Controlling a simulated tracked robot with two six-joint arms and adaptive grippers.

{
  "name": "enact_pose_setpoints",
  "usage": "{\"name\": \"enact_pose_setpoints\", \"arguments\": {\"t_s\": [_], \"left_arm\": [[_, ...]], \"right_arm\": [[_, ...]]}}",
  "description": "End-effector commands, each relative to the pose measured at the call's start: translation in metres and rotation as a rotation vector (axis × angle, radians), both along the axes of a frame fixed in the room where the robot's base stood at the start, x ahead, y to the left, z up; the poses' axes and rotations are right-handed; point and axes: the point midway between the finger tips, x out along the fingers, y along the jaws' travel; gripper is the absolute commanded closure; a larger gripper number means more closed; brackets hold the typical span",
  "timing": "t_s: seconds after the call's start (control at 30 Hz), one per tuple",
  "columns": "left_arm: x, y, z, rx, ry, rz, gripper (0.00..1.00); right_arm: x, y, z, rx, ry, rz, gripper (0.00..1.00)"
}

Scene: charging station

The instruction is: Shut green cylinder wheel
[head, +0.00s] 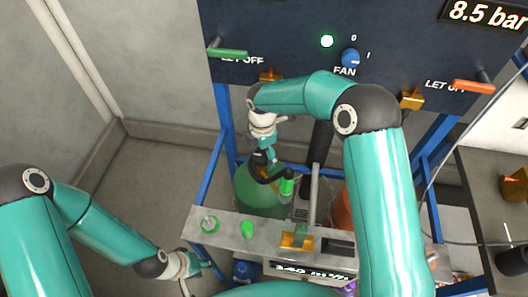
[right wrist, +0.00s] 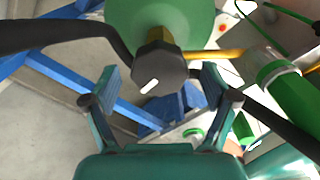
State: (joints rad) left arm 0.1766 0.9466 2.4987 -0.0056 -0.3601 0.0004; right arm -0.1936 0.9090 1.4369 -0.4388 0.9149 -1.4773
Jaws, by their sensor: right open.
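The green cylinder (head: 262,197) stands behind the grey bench in the head view, partly hidden by my right gripper. In the right wrist view, its green body (right wrist: 190,18) fills the top. Its wheel (right wrist: 160,65) is a dark faceted knob with a white mark, on a brass valve. My right gripper (head: 265,155) is above the cylinder in the head view. In the wrist view, its open fingers (right wrist: 161,88) point at the wheel, one at each side; I cannot tell whether they touch it. My left gripper (head: 193,266) is low by the bench's left end, its jaws unclear.
A dark panel (head: 290,55) with levers, a FAN knob (head: 350,58) and a green lamp is above. The bench (head: 225,240) carries green parts and a brass piece (head: 297,240). An orange cylinder (head: 342,208) is partly hidden by my right arm. Blue frame posts (head: 222,115) flank the cylinders.

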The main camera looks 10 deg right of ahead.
Motion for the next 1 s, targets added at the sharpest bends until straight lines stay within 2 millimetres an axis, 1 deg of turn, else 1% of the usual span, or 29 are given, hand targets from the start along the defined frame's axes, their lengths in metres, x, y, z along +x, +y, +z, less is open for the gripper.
{"name": "enact_pose_setpoints", "arguments": {"t_s": [0.23, 0.27, 0.3, 0.57, 0.6, 0.63, 0.73, 1.0], "left_arm": [[0.0000, 0.0000, 0.0000, 0.000, 0.000, 0.000, 0.60], [0.0000, 0.0000, 0.0000, 0.000, 0.000, 0.000, 0.60], [0.0000, 0.0000, 0.0000, 0.000, 0.000, 0.000, 0.60], [0.0000, 0.0000, 0.0000, 0.000, 0.000, 0.000, 0.60], [0.0000, 0.0000, 0.0000, 0.000, 0.000, 0.000, 0.60], [0.0001, 0.0005, 0.0001, 0.000, 0.000, 0.002, 0.60], [-0.0001, 0.0000, -0.0003, 0.000, 0.000, 0.000, 0.60], [0.0000, 0.0000, -0.0059, 0.000, 0.000, 0.000, 0.60]], "right_arm": [[0.0002, 0.0001, -0.0007, 0.000, 0.000, 0.000, 0.15], [0.0002, 0.0001, -0.0007, 0.000, 0.000, 0.000, 0.18], [0.0002, 0.0001, -0.0006, 0.000, 0.000, 0.000, 0.25], [0.0001, 0.0000, -0.0003, 0.000, 0.000, 0.000, 0.68], [0.0000, -0.0001, -0.0003, 0.000, 0.000, 0.000, 0.75], [-0.0002, -0.0069, -0.0001, 0.000, 0.000, -0.005, 0.74], [-0.0001, -0.0027, -0.0005, -0.001, 0.001, -0.003, 0.74], [-0.0004, -0.0010, -0.0015, -0.002, 0.002, -0.060, 0.74]]}}
